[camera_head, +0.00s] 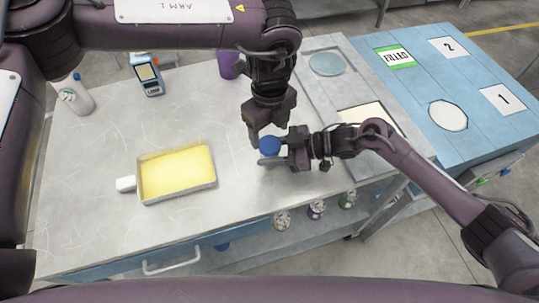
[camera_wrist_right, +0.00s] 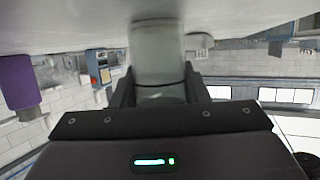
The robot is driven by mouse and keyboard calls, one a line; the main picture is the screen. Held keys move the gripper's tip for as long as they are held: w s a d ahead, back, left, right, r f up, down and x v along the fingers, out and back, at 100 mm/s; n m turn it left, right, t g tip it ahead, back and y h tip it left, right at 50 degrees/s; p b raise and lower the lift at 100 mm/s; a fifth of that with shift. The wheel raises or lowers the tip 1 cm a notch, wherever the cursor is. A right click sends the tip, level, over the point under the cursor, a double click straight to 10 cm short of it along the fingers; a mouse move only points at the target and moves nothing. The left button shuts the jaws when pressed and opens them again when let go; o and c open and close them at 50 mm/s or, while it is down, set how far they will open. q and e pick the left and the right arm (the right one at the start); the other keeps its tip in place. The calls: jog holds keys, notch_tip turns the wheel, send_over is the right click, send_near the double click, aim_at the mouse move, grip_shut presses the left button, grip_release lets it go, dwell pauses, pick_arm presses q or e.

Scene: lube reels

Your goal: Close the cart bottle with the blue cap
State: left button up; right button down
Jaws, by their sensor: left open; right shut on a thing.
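A pale grey bottle (camera_wrist_right: 158,55) is held by my right gripper (camera_wrist_right: 158,92), whose fingers are shut on its sides. In the right wrist view, inverted, the bottle's base is at or close to the worktop. In the head view, my right gripper (camera_head: 284,156) comes in from the right. The blue cap (camera_head: 270,146) shows at the top of the bottle; I cannot tell whether it is fully seated. My left gripper (camera_head: 266,137) points down just above the cap, with its fingers open. The bottle's neck is hidden in both views.
A tray of yellow material (camera_head: 177,173) lies left of centre. A blue cart (camera_head: 435,85) adjoins at right. The worktop's front left is clear.

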aim_at(269, 143)
pick_arm(q)
jog(key=shift+f, duration=1.75)
jog(key=c, duration=0.8)
jog(key=o, duration=1)
jog(key=shift+c, duration=0.2)
jog(key=shift+r, duration=0.1)
jog(key=shift+r, duration=2.15)
jog(key=shift+c, duration=0.3)
